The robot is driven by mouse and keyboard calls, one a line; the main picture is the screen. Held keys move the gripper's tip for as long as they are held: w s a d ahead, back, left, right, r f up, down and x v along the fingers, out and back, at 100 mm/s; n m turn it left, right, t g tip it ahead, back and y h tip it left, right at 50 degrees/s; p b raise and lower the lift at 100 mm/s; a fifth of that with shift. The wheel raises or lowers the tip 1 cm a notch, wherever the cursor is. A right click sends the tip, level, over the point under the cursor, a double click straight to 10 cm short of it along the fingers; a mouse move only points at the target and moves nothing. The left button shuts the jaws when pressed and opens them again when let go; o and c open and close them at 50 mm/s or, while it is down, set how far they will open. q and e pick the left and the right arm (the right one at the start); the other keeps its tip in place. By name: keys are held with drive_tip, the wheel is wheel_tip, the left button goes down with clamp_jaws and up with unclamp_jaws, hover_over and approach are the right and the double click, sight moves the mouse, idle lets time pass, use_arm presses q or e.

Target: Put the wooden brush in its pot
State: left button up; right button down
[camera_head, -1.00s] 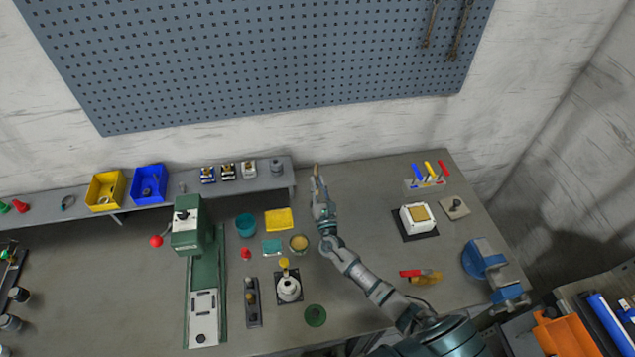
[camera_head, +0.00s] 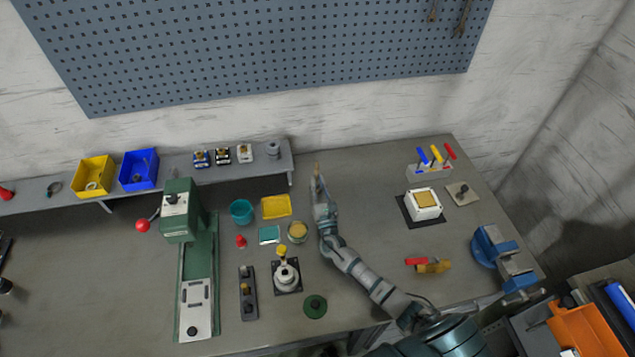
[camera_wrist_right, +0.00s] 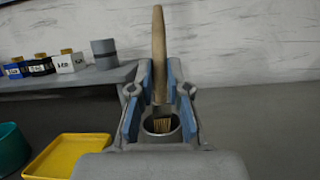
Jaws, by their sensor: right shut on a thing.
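My right gripper (camera_head: 318,184) is shut on the wooden brush (camera_head: 317,168), above the bench just right of the shelf's end. In the right wrist view the brush (camera_wrist_right: 159,50) stands upright between the blue-padded fingers of the gripper (camera_wrist_right: 158,100), handle up. Its pale bristles point down and show within the round mouth of a grey pot (camera_wrist_right: 149,137). I cannot tell how deep the bristles are, or whether they are inside or just above the mouth. The gripper hides the pot in the head view. My left gripper is not in view.
The grey shelf (camera_head: 230,174) with several small boxes and a grey cylinder (camera_head: 273,150) is just left of the gripper. A yellow tray (camera_head: 276,206) and teal cup (camera_head: 241,211) lie nearby. The bench right of the arm is clear up to the white box (camera_head: 424,204).

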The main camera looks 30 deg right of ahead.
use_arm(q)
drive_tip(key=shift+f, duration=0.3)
use_arm(e)
drive_tip(key=shift+f, duration=0.25)
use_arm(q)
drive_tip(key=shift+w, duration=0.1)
use_arm(e)
drive_tip(key=c, duration=1.1)
unclamp_jaws()
drive_tip(key=shift+o, duration=0.2)
